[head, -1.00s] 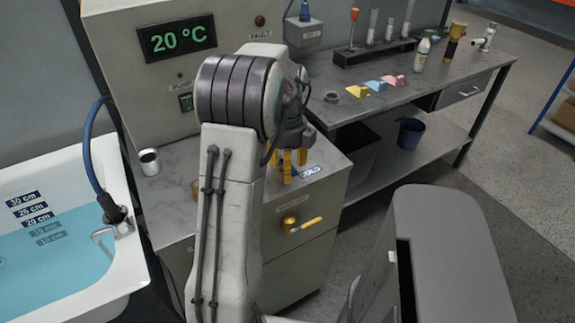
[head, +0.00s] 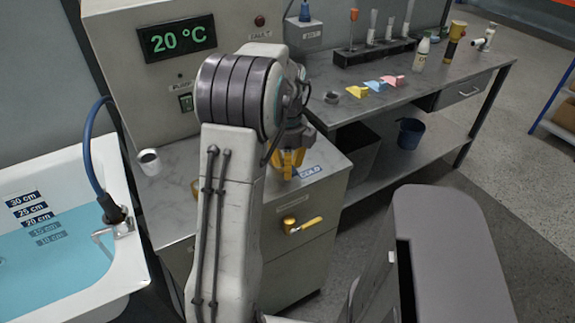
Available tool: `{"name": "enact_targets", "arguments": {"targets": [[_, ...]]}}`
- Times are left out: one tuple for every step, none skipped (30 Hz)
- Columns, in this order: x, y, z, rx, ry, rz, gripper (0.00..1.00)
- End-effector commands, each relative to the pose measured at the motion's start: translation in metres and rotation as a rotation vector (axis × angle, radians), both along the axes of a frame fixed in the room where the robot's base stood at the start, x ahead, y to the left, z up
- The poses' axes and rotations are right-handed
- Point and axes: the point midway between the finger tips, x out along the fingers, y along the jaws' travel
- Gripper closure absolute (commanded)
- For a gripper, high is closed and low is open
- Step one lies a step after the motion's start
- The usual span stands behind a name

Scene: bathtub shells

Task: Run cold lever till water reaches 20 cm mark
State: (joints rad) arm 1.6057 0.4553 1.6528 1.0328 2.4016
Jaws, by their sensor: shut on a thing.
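My gripper (head: 288,166) has yellow fingers and is over the cabinet top, just left of the blue COLD label (head: 310,171). Its fingers are shut on the cold lever, which they and my arm largely hide. The tub (head: 128,262) at left holds blue water (head: 62,262). On its depth scale, the 20 cm mark (head: 37,217) shows dark and clear, with the waterline just below it. The 15 cm and 10 cm marks look pale under the water.
A control box displays 20 °C (head: 177,38). A workbench (head: 440,82) with small items stands at right. A blue hose (head: 90,150) hangs over the tub.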

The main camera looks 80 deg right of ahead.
Motion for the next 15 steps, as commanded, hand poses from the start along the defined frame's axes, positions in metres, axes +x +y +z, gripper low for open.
{"name": "enact_targets", "arguments": {"targets": [[-0.001, 0.0, 0.0, 0.001, 0.0, 0.007, 1.0], [-0.001, 0.0, 0.0, 0.001, 0.0, 0.013, 1.0], [-0.002, -0.001, 0.0, 0.001, 0.0, 0.025, 1.0], [-0.002, -0.001, 0.0, 0.001, 0.0, 0.035, 1.0], [-0.003, -0.002, 0.0, 0.001, 0.0, 0.048, 1.0], [-0.004, -0.003, 0.0, 0.003, 0.0, 0.068, 1.0], [-0.005, -0.003, 0.0, 0.003, 0.0, 0.086, 1.0], [-0.005, -0.004, 0.001, 0.003, 0.0, 0.104, 1.0], [-0.007, -0.005, 0.001, 0.003, 0.0, 0.132, 1.0], [-0.008, -0.006, 0.001, 0.003, 0.0, 0.155, 1.0], [-0.009, -0.007, 0.001, 0.003, 0.0, 0.18, 1.0], [-0.01, -0.009, 0.001, 0.003, 0.0, 0.214, 1.0], [-0.012, -0.01, 0.001, 0.003, -0.001, 0.241, 1.0], [-0.013, -0.011, 0.001, 0.003, -0.001, 0.269, 1.0], [-0.014, -0.013, 0.001, 0.003, -0.001, 0.307, 1.0]]}}
